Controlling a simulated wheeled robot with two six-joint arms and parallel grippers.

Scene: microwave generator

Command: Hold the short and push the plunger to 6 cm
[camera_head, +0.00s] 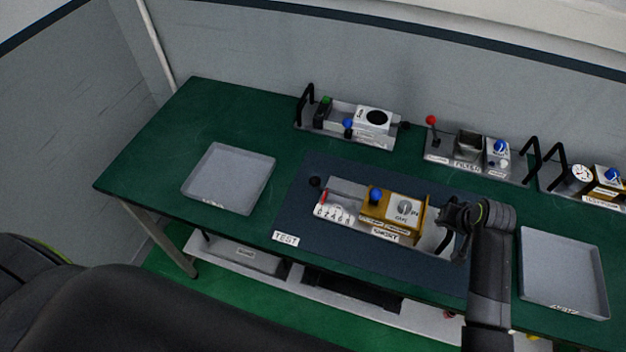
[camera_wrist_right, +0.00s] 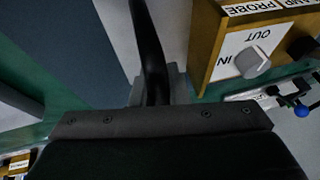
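The short (camera_head: 384,234) lies on the dark blue mat (camera_head: 282,222) marked TEST. It has a brass-coloured box (camera_head: 376,207) with a blue knob and a white dial panel. A numbered scale (camera_head: 333,215) with a red marker (camera_head: 323,197) is at its left. The marker is near the scale's left end; its exact reading is too small to tell. A black knob (camera_head: 314,182), seemingly the plunger's, is beyond that end. My right gripper (camera_head: 452,222) is at the short's right-end handle. A black bar (camera_wrist_right: 149,50), seemingly the handle, rises before it in the wrist view; the fingertips are hidden.
An empty grey tray (camera_head: 229,176) stands at left and another (camera_head: 563,272) at right. Along the back stand a unit with a round black opening (camera_head: 374,118), a unit labelled FILTER (camera_head: 467,164), and a unit with a round gauge (camera_head: 581,172). The green bench (camera_head: 150,165) is bare at far left.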

